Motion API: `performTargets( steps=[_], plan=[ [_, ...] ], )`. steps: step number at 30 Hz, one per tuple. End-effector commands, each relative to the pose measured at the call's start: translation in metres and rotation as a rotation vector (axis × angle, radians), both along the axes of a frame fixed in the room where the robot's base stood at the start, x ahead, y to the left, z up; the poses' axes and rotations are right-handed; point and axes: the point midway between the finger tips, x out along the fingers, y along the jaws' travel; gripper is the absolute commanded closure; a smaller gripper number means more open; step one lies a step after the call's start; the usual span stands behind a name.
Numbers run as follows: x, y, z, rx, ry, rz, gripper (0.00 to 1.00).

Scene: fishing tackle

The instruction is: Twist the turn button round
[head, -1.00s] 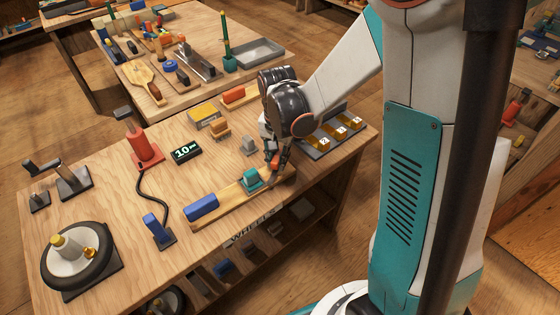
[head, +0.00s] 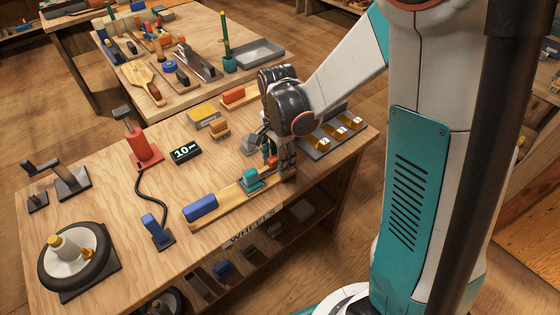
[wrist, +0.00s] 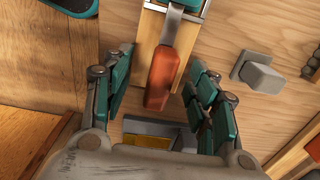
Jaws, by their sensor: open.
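A teal block (head: 251,179) sits on a long wooden strip (head: 225,196) near the bench's front edge. From it a metal arm with an orange grip (wrist: 163,80) sticks out; I take this lever to be the turn button, though its label is not shown. My gripper (head: 277,162) points down over the right end of the strip. In the wrist view its jaws (wrist: 158,90) are open, one on either side of the orange grip, with a gap on both sides. In the head view the fingers partly hide the grip.
A grey block on a square plate (wrist: 258,72) stands close to the jaws on the right in the wrist view. A blue block (head: 201,207) sits at the strip's far end. A grey panel with yellow keys (head: 322,142) lies to the right. A 10 display (head: 185,151) stands behind.

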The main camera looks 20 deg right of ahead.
Motion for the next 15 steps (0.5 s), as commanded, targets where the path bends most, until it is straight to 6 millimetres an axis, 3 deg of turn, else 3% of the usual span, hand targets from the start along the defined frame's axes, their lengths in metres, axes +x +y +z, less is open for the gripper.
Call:
performTargets(
  steps=[15],
  plan=[
    [0.0, 0.0, 0.044, 0.0, 0.0, 0.001, 0.47]
  ],
)
